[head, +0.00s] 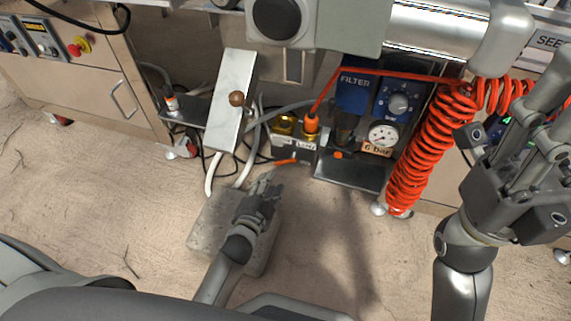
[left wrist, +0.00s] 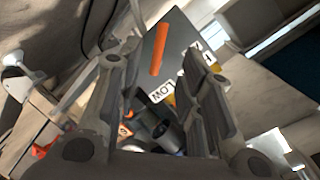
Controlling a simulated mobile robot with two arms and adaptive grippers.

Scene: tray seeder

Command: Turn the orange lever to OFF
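The orange lever (head: 284,162) is a short bar at the front of a valve block (head: 296,145) with brass fittings, below the table-side panel. In the left wrist view the lever (left wrist: 159,48) shows between and beyond the fingers, with white labels near it; one reads "LOW". My left gripper (head: 266,180) is just below and left of the lever in the head view. In the left wrist view its fingers (left wrist: 158,75) are spread, with no visible contact with the lever. My right gripper (head: 522,125) is at the right, its fingers spread and empty, away from the lever.
A blue filter unit (head: 354,93) and a pressure gauge (head: 382,135) stand right of the valve block. A coiled red hose (head: 423,150) hangs further right. A concrete block (head: 212,222) lies below my left gripper.

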